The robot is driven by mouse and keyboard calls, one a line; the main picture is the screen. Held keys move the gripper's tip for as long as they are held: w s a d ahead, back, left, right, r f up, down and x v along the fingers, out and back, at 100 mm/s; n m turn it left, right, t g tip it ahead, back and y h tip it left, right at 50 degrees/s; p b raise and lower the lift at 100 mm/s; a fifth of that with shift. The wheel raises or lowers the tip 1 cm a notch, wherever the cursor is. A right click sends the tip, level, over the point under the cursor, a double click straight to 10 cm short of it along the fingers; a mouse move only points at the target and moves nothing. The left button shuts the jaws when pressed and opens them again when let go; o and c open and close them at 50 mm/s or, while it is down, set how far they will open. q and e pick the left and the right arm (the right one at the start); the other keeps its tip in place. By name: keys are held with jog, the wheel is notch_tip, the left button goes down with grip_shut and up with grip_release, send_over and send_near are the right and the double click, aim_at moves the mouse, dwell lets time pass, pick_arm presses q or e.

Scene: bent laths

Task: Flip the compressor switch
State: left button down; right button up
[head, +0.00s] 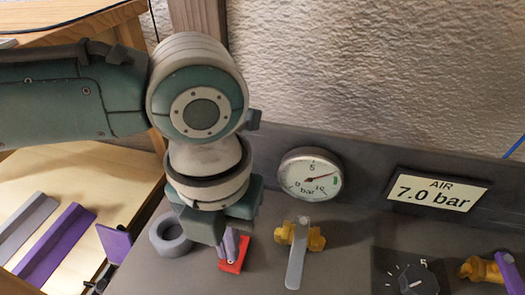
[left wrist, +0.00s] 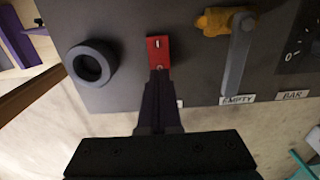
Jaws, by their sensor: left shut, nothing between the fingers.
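The compressor switch appears to be the small red rocker (head: 232,266) on the grey panel, partly hidden behind my gripper in the head view. In the left wrist view the red rocker (left wrist: 158,46) shows a white bar mark on its upper half. My left gripper (head: 230,250) points down at it, fingers shut and empty. In the left wrist view the dark purple fingertips (left wrist: 159,76) overlap the rocker's lower end. I cannot tell whether they touch it. My right gripper is not in view.
A grey ring (head: 168,236) sits left of the switch. A yellow valve with a grey lever (head: 298,255) is close on its right.

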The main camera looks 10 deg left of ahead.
pick_arm(q)
jog(key=shift+f+b, duration=0.65)
jog(key=shift+f, duration=0.3)
dwell(0.7)
jog(key=shift+r, duration=0.1)
notch_tip(320, 180, up, 7)
jog(key=p, duration=0.7)
jog(key=shift+p, duration=0.35)
